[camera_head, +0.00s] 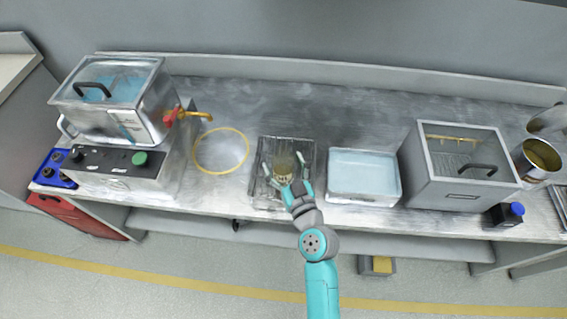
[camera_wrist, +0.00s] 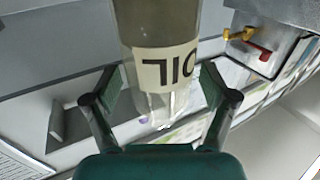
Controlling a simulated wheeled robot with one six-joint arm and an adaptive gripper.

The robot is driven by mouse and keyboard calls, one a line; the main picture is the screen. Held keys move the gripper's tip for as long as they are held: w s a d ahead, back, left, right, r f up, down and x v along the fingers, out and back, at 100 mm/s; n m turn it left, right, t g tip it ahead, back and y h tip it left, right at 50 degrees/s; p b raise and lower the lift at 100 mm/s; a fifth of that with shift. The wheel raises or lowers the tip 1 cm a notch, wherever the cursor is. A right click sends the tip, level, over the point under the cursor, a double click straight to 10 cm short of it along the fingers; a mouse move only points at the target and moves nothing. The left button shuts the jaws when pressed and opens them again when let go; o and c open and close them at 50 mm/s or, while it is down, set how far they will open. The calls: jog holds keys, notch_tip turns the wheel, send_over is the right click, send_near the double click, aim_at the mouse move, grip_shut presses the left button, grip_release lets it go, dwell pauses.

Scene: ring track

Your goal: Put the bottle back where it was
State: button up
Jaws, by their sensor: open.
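The bottle (camera_head: 284,162), brownish and seen from above, stands over the wire rack or tray (camera_head: 297,142) at the middle of the bench. In the wrist view the bottle (camera_wrist: 166,28) is clear and tinted, with a white label that reads OIL upside down. My gripper (camera_head: 285,173) is at the bottle, with a finger on each side of it. In the wrist view my gripper (camera_wrist: 160,92) is open, and gaps show between the fingers and the bottle. The bottle's base is hidden, so I cannot tell exactly how it rests on the rack.
A yellow ring (camera_head: 221,130) marks a bare patch of bench left of the rack. A steel bath with a red-handled tap (camera_head: 170,115) stands farther left. A water tray (camera_head: 364,174) and lidded grey box (camera_head: 462,196) are to the right. A metal can (camera_head: 541,158) stands far right.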

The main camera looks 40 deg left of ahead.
jog(key=v, duration=1.2)
jog(key=shift+d+r, duration=0.1)
jog(key=s+d+f+m+t+h, duration=0.1)
jog(key=s+d+f+m+h, duration=0.15)
jog(key=d, duration=0.55)
jog(key=s+d+f+m+t+h, duration=0.2)
jog(key=s+d+m+h, duration=0.15)
jog(key=d, duration=0.45)
jog(key=s+d+f+m+t+h, duration=0.1)
jog(key=s+d+f+m+h, duration=0.15)
jog(key=d, duration=0.55)
jog(key=s+d+r+m+h, duration=0.1)
jog(key=s+d+r+h, duration=0.2)
jog(key=s, duration=0.5)
jog(key=s+d+r+m+t+h, duration=0.1)
jog(key=s+d+r+m+h, duration=0.1)
jog(key=s+d+r, duration=0.3)
jog(key=s+d+h, duration=0.1)
jog(key=s+d, duration=0.1)
jog(key=shift+s+d+r+h, duration=0.2)
jog(key=shift+s+r+h, duration=0.15)
jog(key=shift+s, duration=0.05)
